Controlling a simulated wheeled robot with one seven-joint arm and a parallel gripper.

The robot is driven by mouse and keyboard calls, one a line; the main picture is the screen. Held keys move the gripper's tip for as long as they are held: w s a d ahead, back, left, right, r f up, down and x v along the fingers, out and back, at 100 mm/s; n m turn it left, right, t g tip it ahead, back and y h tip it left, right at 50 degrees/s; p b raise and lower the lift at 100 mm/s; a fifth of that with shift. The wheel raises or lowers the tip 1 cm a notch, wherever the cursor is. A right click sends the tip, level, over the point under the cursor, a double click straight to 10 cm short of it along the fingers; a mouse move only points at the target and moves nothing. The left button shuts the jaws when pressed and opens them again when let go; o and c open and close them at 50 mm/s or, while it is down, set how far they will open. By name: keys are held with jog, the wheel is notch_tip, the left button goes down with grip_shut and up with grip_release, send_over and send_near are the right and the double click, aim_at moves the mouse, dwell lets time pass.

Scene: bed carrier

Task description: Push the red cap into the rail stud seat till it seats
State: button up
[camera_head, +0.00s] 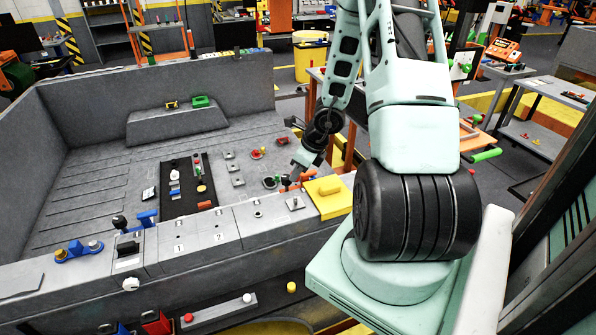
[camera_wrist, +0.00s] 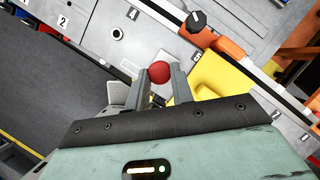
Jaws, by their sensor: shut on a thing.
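The red cap (camera_wrist: 157,69) shows as a round red top between the two fingertips in the wrist view. My gripper (camera_wrist: 160,78) is shut on it, with the cap at the tips. The cap is above the grey rail (camera_wrist: 160,35); I cannot tell whether it touches the surface. A round seat with a dark centre (camera_wrist: 118,33) lies on the rail, apart from the cap, up and left of it. I cannot tell whether this is the stud seat meant. In the head view my arm reaches over the bed's right side, and the cap cannot be made out.
An orange clamp with a black knob (camera_wrist: 212,38) stands on the rail close to the right of my gripper. A yellow block (camera_head: 328,194) sits at the rail's right end. A blue fitting (camera_head: 147,218) is further left.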

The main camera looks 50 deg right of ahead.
jog(key=b, duration=0.6)
send_over(295, 199)
jog(key=s, duration=0.1)
jog(key=shift+d+f, duration=0.15)
jog(key=shift+f, duration=2.8)
jog(key=shift+f+b, duration=1.6)
jog(key=shift+b, duration=0.35)
jog(key=shift+r, duration=0.15)
jog(key=shift+r+p, duration=1.25)
jog(key=shift+f+b, duration=0.45)
jog(key=shift+b, duration=0.4)
